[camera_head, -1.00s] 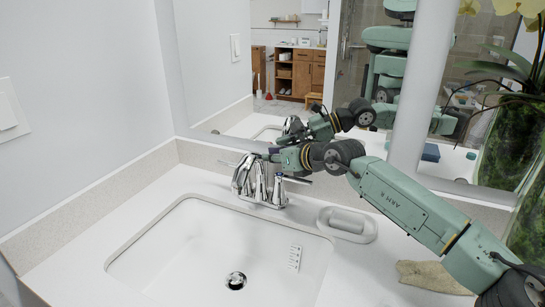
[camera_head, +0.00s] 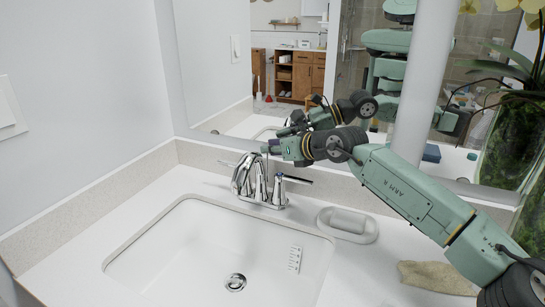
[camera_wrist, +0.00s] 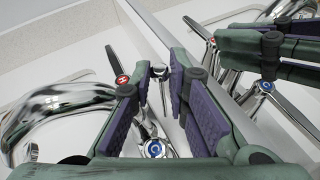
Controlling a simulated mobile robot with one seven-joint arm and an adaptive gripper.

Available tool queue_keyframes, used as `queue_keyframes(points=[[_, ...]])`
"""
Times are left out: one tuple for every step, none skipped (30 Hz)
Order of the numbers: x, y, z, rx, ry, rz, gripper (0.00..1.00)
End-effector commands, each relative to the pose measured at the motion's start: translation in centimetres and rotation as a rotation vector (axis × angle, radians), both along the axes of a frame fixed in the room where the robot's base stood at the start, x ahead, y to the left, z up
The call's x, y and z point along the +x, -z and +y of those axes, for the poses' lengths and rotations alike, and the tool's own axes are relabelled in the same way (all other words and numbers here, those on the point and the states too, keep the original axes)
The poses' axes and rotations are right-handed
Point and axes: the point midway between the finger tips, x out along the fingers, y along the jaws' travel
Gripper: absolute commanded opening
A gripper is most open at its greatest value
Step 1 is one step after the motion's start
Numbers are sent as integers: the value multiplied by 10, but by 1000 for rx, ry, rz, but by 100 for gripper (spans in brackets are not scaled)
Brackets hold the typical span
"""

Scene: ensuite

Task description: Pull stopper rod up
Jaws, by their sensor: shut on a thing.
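The chrome faucet (camera_head: 256,185) stands behind the sink basin and shows large in the wrist view (camera_wrist: 60,112). Its stopper rod (camera_wrist: 159,72), a thin chrome rod with a small knob, shows between the purple finger pads. My gripper (camera_head: 268,150) is above the back of the faucet, near the mirror, and is shut on the stopper rod. The wrist view shows its two fingers on either side of the knob (camera_wrist: 158,74); the exact contact is hard to see. The drain (camera_head: 236,282) lies at the basin's bottom.
The mirror (camera_head: 225,75) is close behind my gripper and reflects my arm. Faucet handles with red (camera_wrist: 122,80) and blue (camera_wrist: 154,148) marks flank the rod. A white soap dish (camera_head: 347,224) and beige cloth (camera_head: 436,277) lie to the right.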

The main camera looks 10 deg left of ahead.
Motion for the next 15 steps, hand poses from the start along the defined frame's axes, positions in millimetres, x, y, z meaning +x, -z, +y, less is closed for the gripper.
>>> queue_keyframes(points=[[0, -4, 1, 4, 0, -6, 0], [0, -5, 1, 5, 0, -6, 0], [0, -5, 1, 5, 0, -8, 0], [0, -5, 1, 5, 0, -8, 0], [0, -5, 1, 6, 0, -8, 0], [0, -6, 1, 6, 0, -8, 18], [0, -6, 1, 6, 0, -8, 20], [0, -5, 1, 6, 0, -8, 22], [0, -5, 1, 5, 0, -8, 23], [0, -5, 1, 5, 0, -8, 23], [0, -4, 1, 5, 0, -7, 23], [0, -4, 1, 5, 0, -7, 23], [0, -4, 1, 5, 0, -7, 23], [0, -4, 1, 4, -1, -7, 23], [0, -4, 1, 4, -1, -7, 23]])
